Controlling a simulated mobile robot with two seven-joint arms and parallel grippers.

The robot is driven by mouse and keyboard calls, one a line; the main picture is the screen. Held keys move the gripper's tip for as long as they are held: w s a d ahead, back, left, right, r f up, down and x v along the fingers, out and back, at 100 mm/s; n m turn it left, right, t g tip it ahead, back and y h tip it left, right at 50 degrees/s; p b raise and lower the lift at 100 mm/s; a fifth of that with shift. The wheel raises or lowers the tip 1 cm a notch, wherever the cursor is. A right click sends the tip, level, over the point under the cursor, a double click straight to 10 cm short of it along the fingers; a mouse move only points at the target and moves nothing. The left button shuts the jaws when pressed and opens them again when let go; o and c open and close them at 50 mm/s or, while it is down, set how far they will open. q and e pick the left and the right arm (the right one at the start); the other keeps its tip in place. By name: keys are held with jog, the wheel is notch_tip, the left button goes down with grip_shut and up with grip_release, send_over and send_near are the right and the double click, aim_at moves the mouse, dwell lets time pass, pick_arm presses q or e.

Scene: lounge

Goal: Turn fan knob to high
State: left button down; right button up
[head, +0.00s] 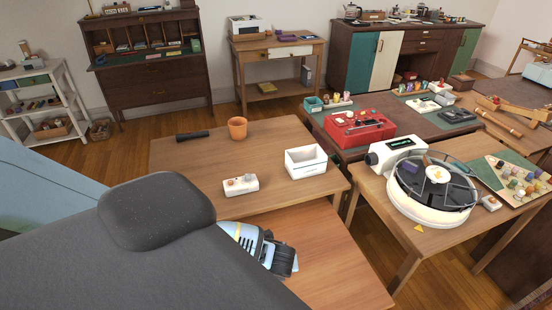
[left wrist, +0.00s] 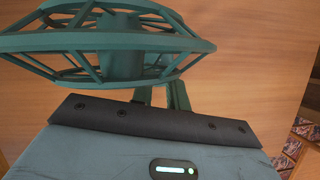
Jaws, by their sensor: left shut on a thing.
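A dark teal fan (left wrist: 122,60) with a round wire cage and a central hub fills the upper part of the left wrist view. Its knob is not visible. My left gripper (left wrist: 160,95) is right at the fan, its two dark fingers close together and running in under the cage edge. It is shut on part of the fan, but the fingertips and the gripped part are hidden. In the head view my own arm covers the fan and the gripper's fingers.
On the wooden table (head: 195,165) are a white control box (head: 241,186), a white open bin (head: 306,162), an orange pot (head: 237,129) and a dark flashlight (head: 192,136). A slide projector (head: 432,190) stands on the table at right. A red case (head: 358,129) lies behind.

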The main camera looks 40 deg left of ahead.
pick_arm(q)
jog(key=c, duration=1.4)
grip_release()
jog(key=shift+o, duration=0.2)
